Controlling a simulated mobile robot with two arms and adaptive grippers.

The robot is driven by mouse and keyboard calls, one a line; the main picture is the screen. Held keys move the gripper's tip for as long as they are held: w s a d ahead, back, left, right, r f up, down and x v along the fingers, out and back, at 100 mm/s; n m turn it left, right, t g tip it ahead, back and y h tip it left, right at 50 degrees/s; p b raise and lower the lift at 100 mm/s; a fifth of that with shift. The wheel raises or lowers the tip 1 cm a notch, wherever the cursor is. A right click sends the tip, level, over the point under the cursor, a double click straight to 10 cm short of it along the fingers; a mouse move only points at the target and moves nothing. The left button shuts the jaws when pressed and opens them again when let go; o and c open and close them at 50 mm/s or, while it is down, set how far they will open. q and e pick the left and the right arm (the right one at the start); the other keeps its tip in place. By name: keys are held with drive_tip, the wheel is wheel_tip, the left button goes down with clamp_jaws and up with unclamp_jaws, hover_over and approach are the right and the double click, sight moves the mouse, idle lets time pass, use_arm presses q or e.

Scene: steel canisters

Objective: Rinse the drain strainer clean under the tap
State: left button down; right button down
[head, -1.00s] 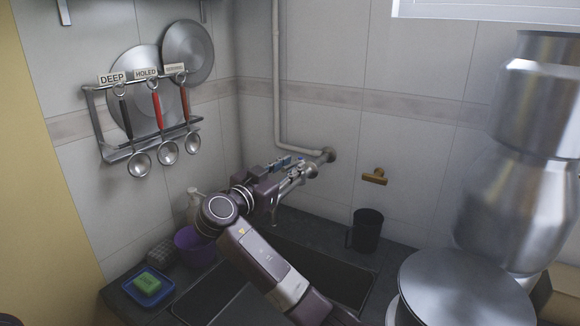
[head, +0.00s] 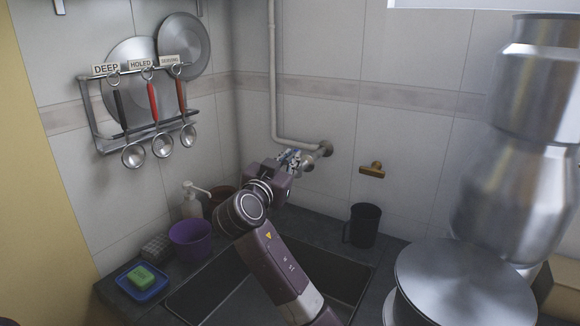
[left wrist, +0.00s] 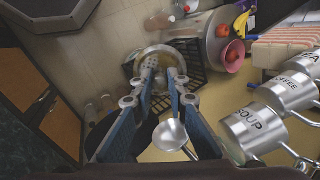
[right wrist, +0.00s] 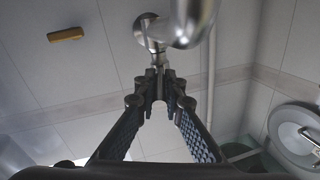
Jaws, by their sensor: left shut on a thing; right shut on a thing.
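My right gripper (right wrist: 160,78) is shut at the tap (right wrist: 152,32) on the wall. The right wrist view shows its fingertips together just below the tap's metal fitting, and the gripped part is mostly hidden. In the head view the same gripper (head: 288,160) reaches the tap (head: 322,149) above the sink (head: 335,272). My left gripper (left wrist: 160,82) shows only in the left wrist view. Its fingertips are close together at a round, pale-rimmed thing (left wrist: 183,69), which looks like the drain strainer. Its contents are not clear.
A purple cup (head: 190,241), a soap dispenser (head: 191,203) and a blue dish (head: 143,284) with a green sponge stand left of the sink. A black mug (head: 364,225) stands behind it. Stacked steel canisters (head: 515,190) rise at the right. Ladles hang from a rack (head: 95,130).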

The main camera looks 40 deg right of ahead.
drive_tip(key=shift+n+t, duration=0.4)
drive_tip(key=shift+s, duration=0.1)
drive_tip(key=c, duration=2)
unclamp_jaws()
drive_tip(key=v, duration=1.2)
drive_tip(key=shift+s+r, duration=0.1)
drive_tip(key=shift+d, duration=0.1)
